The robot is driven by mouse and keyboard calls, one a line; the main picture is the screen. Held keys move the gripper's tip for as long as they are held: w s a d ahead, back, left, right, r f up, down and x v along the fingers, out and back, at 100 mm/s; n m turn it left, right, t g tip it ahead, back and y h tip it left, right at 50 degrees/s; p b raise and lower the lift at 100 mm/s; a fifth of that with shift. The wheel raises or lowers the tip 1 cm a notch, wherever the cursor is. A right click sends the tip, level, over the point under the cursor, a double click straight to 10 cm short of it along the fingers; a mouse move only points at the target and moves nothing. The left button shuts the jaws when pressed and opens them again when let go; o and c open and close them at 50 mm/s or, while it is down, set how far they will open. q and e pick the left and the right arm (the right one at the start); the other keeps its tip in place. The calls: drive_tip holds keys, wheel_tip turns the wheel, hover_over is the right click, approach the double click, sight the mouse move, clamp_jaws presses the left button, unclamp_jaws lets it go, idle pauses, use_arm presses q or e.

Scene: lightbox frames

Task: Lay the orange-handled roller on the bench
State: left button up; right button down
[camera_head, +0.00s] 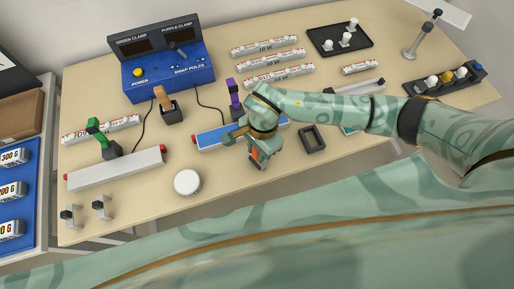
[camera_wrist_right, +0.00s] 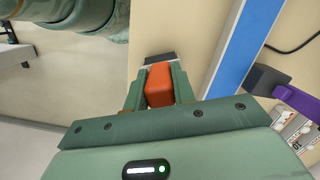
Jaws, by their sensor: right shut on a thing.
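My right gripper (camera_head: 262,151) is shut on the orange handle of the roller (camera_wrist_right: 159,86). In the right wrist view the orange handle sits between the two green fingers, and the dark roller end shows just past it. In the head view the roller is mostly hidden by the hand, with a bit of orange showing. The hand is over the front part of the tan bench (camera_head: 225,207), beside the blue-topped bar. I cannot tell whether the roller touches the bench. My left gripper is not in view.
A white round jar (camera_head: 187,182) stands left of the hand. Bare bench shows between the jar and the hand.

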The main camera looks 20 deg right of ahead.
drive_tip(key=c, duration=1.2)
unclamp_jaws()
drive_tip(key=shift+f, duration=0.1)
drive_tip(key=shift+o, duration=0.2)
drive_tip(key=r, duration=0.4)
drive_tip(key=d+r, duration=0.1)
drive_tip(key=r, duration=0.7)
drive_tip(key=shift+w+d+r+p, duration=0.2)
drive_tip(key=shift+w+p, duration=0.1)
drive_tip(key=shift+p, duration=0.1)
drive_tip(key=shift+f, duration=0.1)
